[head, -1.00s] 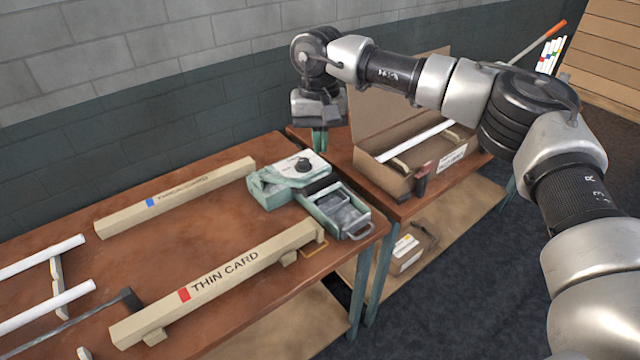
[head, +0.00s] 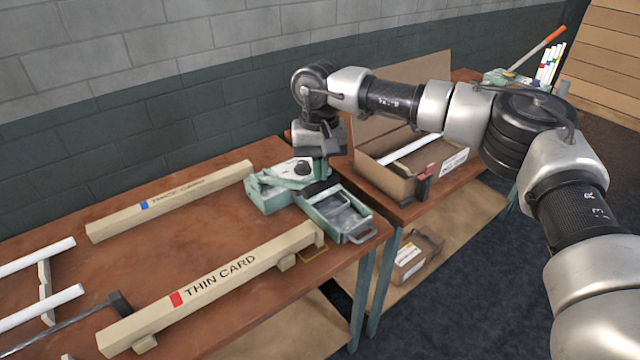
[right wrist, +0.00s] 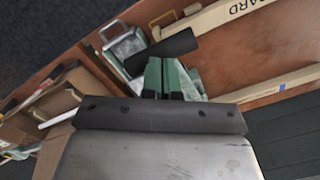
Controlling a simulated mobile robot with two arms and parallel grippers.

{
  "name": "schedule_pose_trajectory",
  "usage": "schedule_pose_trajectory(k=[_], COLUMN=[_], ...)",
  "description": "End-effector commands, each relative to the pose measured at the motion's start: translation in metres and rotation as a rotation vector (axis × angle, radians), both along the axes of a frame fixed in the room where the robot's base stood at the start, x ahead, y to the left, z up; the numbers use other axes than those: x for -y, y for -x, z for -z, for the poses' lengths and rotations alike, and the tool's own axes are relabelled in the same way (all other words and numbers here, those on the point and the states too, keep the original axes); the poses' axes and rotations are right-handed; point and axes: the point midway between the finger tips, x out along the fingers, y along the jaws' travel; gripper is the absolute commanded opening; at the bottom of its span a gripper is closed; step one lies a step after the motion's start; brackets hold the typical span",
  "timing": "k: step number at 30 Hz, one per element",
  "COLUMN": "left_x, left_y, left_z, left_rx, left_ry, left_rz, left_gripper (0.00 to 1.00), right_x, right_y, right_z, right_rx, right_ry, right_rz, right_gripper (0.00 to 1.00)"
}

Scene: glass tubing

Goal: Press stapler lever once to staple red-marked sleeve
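The teal stapler (head: 268,195) stands at the right end of the near table, with a black knob on a pale top. A dark bar, which looks like its lever, also shows in the right wrist view (right wrist: 160,52). My right gripper (head: 321,172) points down just over this bar, its slim green fingers together and empty. They also show in the right wrist view (right wrist: 162,78); contact cannot be told. The red-marked sleeve (head: 225,283), lettered THIN CARD, lies on low supports, its right end close to the stapler. My left gripper is out of view.
A blue-marked sleeve (head: 175,202) lies behind. White tubes (head: 40,308) and a dark rod (head: 75,325) are at the left. A teal tray (head: 345,220) with a handle sits at the table's right edge. An open carton (head: 385,175) stands on the second table.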

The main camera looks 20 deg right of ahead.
Motion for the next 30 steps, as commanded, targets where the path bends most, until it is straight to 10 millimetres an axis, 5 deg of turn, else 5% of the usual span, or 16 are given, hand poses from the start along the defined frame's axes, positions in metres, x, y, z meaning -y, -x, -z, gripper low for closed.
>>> schedule_pose_trajectory(k=[16,30], left_x=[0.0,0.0], left_y=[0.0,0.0], left_z=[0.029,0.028], left_rx=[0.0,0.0], left_ry=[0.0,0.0], left_rz=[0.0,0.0], left_gripper=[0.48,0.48], right_x=[0.0,0.0], right_y=[0.0,-0.001], right_z=[0.044,0.044], right_rx=[-0.001,-0.001], right_ry=[0.0,0.001], right_rz=[0.0,0.0], right_gripper=[0.0,0.0])
